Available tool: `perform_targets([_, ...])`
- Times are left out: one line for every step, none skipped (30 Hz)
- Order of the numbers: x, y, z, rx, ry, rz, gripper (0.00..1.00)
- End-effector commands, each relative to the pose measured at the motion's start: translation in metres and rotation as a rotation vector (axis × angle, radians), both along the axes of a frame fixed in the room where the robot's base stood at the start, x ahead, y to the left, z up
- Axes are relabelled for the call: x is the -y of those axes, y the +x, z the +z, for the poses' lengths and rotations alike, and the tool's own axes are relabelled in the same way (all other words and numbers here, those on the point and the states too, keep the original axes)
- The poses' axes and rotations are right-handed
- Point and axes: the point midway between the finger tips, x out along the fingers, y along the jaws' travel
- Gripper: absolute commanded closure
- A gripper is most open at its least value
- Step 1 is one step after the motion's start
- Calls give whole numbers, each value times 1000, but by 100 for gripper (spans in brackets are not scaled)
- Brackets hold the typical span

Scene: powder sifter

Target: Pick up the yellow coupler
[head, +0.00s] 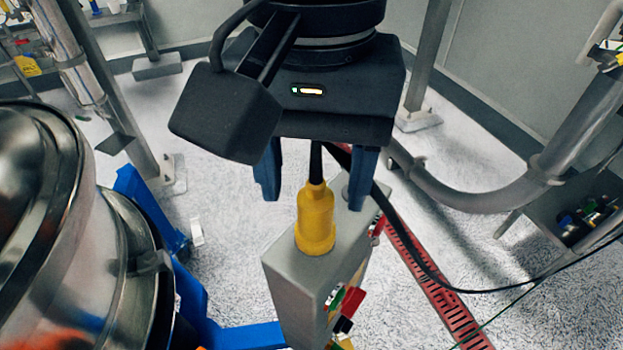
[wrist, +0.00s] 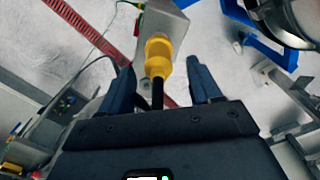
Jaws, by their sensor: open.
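The yellow coupler (head: 315,222) stands upright on top of a grey control box (head: 287,268), with a black cable leaving its upper end. In the wrist view the coupler (wrist: 159,57) lies between the two fingers, with the grey box (wrist: 172,20) beyond it. My gripper (head: 312,200) is open, with its blue fingers to the left and right of the coupler and apart from it. The fingertips also show in the wrist view (wrist: 160,66). In the head view the fingertips are at about the height of the coupler's upper part.
A large steel sifter vessel (head: 45,200) stands at the left with a blue frame (head: 195,290) beside it. Coloured buttons (head: 347,305) are on the box's right side. A red floor grate (head: 430,275) and a curved steel pipe (head: 480,198) are at the right. A black cable loops right.

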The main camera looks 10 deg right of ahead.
Motion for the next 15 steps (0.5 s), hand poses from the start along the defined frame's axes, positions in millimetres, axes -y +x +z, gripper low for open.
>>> perform_targets([1,-2,-8,-1,-2,1,37])
perform_targets([2,-4,-12,-2,-1,1,37])
perform_targets([2,-5,-18,-1,-2,0,37])
perform_targets([2,-4,-22,-1,-1,0,37])
perform_targets([2,-4,-26,-2,0,0,37])
perform_targets([2,-4,-30,-2,0,0,37])
perform_targets([2,-4,-33,-1,-1,0,37])
perform_targets([2,-4,-35,-1,-1,1,37])
perform_targets([2,-4,-36,-1,0,1,37])
perform_targets([2,-4,-37,-1,0,1,37])
perform_targets([2,-4,-37,-1,0,1,37])
perform_targets([1,-4,-38,-1,1,1,37])
perform_targets([1,-4,-37,-1,1,1,37])
perform_targets([1,-4,-37,-1,1,1,37])
perform_targets([1,-4,-37,-1,1,1,37])
